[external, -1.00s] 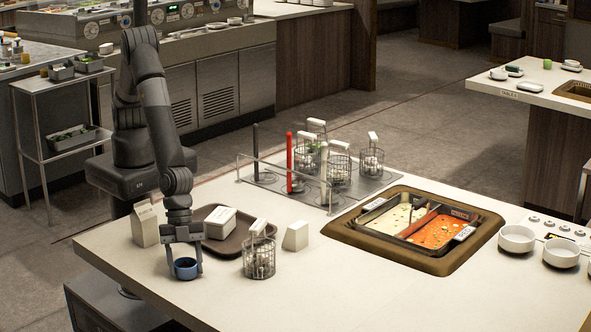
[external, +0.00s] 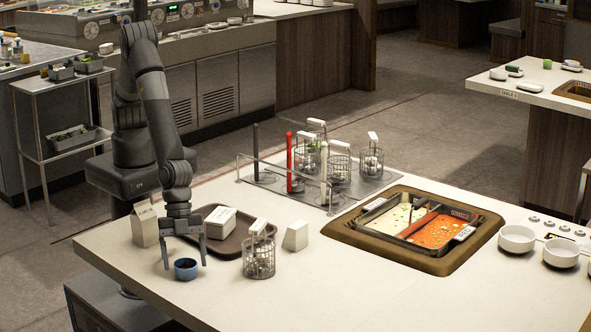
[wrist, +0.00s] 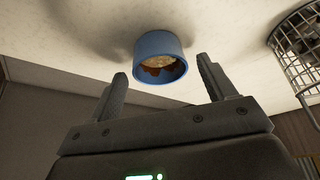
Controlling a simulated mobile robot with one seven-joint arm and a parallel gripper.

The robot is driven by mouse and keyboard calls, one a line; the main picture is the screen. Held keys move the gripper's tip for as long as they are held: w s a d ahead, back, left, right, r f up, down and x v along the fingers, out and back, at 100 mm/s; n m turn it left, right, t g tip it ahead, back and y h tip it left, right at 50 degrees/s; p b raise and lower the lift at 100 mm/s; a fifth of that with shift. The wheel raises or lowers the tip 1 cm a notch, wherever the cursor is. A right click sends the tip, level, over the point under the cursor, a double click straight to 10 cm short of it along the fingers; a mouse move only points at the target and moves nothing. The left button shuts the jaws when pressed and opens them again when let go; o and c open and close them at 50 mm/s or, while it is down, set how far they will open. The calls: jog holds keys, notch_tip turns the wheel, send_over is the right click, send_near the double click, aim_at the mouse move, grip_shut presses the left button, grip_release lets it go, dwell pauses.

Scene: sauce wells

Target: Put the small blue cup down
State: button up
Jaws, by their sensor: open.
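The small blue cup (external: 186,269) stands upright on the pale counter (external: 310,290), near its front left edge. In the wrist view the cup (wrist: 160,58) shows brownish and pale contents inside. My gripper (external: 185,262) is open, its fingers spread wide. In the wrist view the fingertips of my gripper (wrist: 162,75) lie to either side of the cup and apart from it. The cup sits beyond the fingertips, with nothing held between them.
A wire basket (external: 259,260) stands to the right of the cup; it also shows in the wrist view (wrist: 297,45). Behind are a brown tray (external: 236,244) with a white box and a carton (external: 145,224). The counter in front right is clear.

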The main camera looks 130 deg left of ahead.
jog(key=s+a+r+n, duration=0.1)
jog(key=s+a+r, duration=0.4)
jog(key=r, duration=0.4)
jog(key=s+a+r+n, duration=0.1)
jog(key=s+a+r, duration=0.45)
jog(key=r, duration=0.35)
jog(key=s+a+r+n, duration=0.1)
jog(key=s+a+r, duration=0.4)
jog(key=r, duration=0.4)
jog(key=s+a+r+n+y, duration=0.1)
jog(key=s+a+r+n, duration=0.1)
jog(key=s+a, duration=0.4)
jog(key=s+a+r+n+t+y, duration=0.1)
jog(key=s+a, duration=0.6)
jog(key=s, duration=0.7)
jog(key=shift+r+n+t+y, duration=0.3)
jog(key=shift+r+n+y, duration=0.15)
jog(key=shift+r, duration=0.45)
